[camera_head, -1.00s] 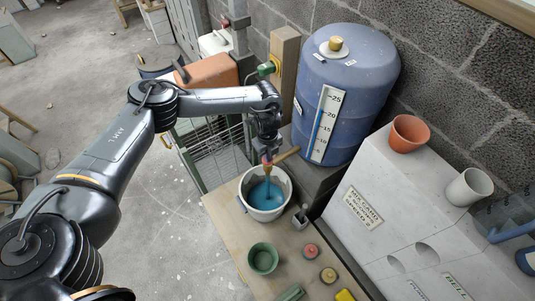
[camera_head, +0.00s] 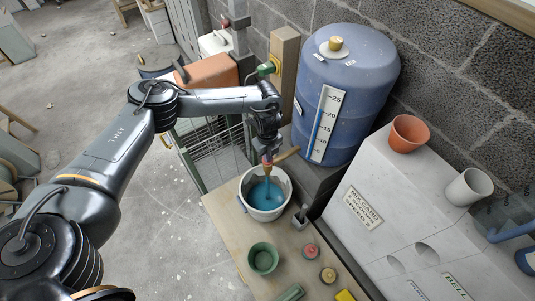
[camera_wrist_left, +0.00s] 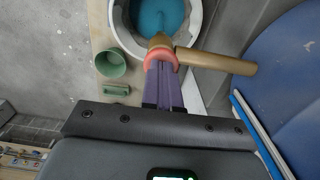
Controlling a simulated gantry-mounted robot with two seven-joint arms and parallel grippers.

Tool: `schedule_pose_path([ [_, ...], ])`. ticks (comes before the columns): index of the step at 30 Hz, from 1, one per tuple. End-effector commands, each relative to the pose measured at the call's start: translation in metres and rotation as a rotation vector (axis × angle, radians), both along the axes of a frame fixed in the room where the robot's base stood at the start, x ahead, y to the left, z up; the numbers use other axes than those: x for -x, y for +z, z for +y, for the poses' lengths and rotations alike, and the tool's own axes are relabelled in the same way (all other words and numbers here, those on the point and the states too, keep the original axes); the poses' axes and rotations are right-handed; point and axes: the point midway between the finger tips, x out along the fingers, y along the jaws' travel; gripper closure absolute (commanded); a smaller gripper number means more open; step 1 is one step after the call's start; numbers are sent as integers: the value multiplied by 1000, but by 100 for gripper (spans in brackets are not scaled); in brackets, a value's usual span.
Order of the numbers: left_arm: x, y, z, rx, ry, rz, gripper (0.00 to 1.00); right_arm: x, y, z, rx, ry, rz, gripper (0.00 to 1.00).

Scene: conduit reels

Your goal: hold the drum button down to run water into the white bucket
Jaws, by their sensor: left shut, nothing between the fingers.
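The blue drum (camera_head: 350,75) with a white number scale stands against the block wall. Its brass tap pipe (camera_wrist_left: 215,60) sticks out over the white bucket (camera_head: 246,204), and a pinkish-red button (camera_wrist_left: 161,56) sits on the tap. My left gripper (camera_head: 267,157) is shut and empty, with its purple fingertips (camera_wrist_left: 162,74) against the button. A blue stream runs from the tap down into blue water (camera_head: 266,197) in the bucket. The gripper partly hides the tap in the head view. My right gripper is not in view.
The bucket stands on a wooden bench (camera_head: 230,245) with a green pot (camera_head: 263,258), a red round button (camera_head: 310,251) and a yellow block (camera_head: 345,296). A white cabinet (camera_head: 400,215) at right carries a terracotta pot (camera_head: 408,133) and a white cup (camera_head: 469,187).

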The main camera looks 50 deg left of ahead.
Motion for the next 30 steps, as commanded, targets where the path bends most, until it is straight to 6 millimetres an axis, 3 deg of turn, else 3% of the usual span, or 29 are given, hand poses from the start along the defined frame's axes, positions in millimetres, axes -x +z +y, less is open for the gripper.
schedule_pose_path([
  [5, 3, 7, 2, -4, 1, 6, 100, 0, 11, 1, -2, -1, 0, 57],
  [13, 0, 48, 1, -3, -1, 3, 100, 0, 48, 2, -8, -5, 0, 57],
  [14, -1, 48, 1, -1, -1, -1, 100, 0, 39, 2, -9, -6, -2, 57],
  [20, -2, 89, 1, -1, -2, -4, 100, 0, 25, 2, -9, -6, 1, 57],
  [26, -2, 125, 0, -1, -2, -3, 100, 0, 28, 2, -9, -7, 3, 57],
  [30, -1, 136, 0, -2, -3, -2, 100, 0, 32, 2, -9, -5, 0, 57],
])
